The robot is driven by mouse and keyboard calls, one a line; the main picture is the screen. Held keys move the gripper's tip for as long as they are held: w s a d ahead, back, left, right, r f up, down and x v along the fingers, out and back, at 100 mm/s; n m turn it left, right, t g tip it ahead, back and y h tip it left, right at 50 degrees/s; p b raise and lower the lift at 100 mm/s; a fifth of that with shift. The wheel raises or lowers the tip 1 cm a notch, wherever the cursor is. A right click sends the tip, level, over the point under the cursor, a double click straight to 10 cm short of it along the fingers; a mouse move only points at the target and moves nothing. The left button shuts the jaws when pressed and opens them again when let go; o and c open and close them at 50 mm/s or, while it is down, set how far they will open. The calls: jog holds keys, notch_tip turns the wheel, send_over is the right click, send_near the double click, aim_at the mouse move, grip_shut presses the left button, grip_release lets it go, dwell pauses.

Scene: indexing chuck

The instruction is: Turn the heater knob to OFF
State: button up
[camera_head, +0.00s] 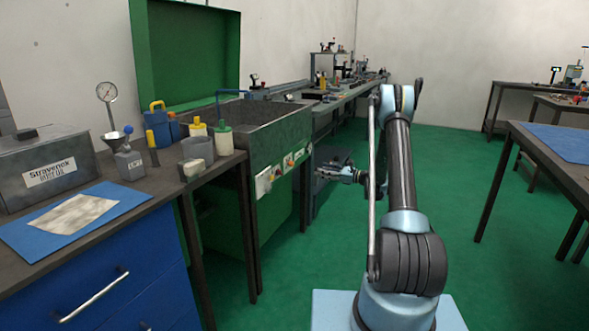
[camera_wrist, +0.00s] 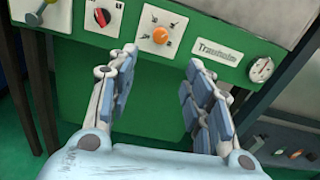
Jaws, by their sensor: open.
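A green control panel shows in the wrist view (camera_wrist: 205,42) and on the front of the green tank in the head view. It carries a red-and-black knob (camera_wrist: 102,17) and an orange knob (camera_wrist: 160,35), each on a white plate with marks too small to read. I cannot tell which is the heater knob or where OFF is. My gripper (camera_wrist: 162,60) is open and empty, with the orange knob just beyond the gap between its fingertips. It appears apart from the panel. In the head view my gripper (camera_head: 322,174) is right of the panel, pointing left.
A dark workbench (camera_head: 345,95) adjoins the tank.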

aim_at(293, 165)
jog(key=x, duration=1.7)
jog(key=shift+w+a+f, duration=0.1)
jog(key=shift+w+a, duration=0.05)
jog(key=shift+w, duration=0.05)
jog(key=shift+c, duration=0.5)
jog(key=c, duration=1)
